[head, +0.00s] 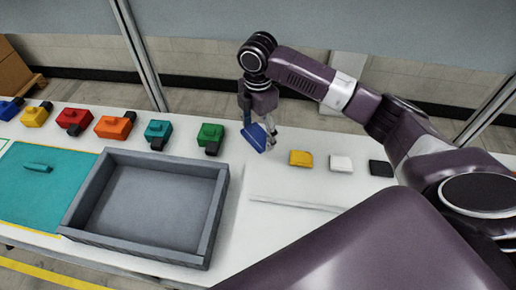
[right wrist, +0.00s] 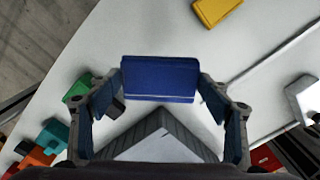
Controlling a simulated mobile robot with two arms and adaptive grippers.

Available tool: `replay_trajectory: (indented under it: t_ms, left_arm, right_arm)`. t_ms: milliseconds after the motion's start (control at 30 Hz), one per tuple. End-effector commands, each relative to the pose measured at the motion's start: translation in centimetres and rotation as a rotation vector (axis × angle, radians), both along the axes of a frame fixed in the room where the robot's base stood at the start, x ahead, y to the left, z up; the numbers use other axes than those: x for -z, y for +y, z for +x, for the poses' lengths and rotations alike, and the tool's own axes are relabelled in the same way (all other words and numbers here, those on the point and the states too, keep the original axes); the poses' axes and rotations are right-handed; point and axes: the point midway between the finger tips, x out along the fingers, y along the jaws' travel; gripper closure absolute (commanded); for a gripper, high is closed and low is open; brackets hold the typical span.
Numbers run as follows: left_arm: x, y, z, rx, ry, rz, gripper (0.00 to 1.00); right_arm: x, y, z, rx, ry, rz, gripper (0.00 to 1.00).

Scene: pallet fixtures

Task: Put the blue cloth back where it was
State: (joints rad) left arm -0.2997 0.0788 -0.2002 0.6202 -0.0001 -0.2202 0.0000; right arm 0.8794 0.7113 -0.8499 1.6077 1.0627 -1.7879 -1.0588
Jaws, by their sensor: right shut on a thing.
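The blue cloth (head: 255,137), a small folded block shape, is held in my right gripper (head: 260,118) over the white table, left of the yellow cloth. In the right wrist view the blue cloth (right wrist: 160,78) sits between the two fingertips of my right gripper (right wrist: 160,84), which are shut on its sides. It looks tilted in the head view, and I cannot tell whether its lower edge touches the table. My left gripper is not in view.
A yellow cloth (head: 301,158), a white cloth (head: 341,163) and a black cloth (head: 381,168) lie in a row to the right. A grey tray (head: 216,205) stands empty at left front. Several coloured blocks, including a green one (head: 210,133), line the back. A teal mat (head: 35,205) is far left.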

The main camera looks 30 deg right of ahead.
Motion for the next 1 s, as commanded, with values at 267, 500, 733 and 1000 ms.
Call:
replay_trajectory:
  t_ms: [267,500,733,1000]
  left_arm:
    - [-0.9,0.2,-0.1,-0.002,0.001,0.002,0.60]
    - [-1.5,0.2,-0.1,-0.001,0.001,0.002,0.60]
    - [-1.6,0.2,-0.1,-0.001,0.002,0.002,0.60]
    - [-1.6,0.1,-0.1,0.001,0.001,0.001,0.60]
  right_arm:
    - [4.5,0.0,0.0,0.001,0.000,0.000,0.55]
    - [7.5,0.1,-0.1,0.000,0.003,0.001,0.55]
    - [9.2,0.0,0.0,0.000,-0.001,0.000,0.55]
    - [9.4,0.0,0.0,0.000,-0.001,0.000,0.55]
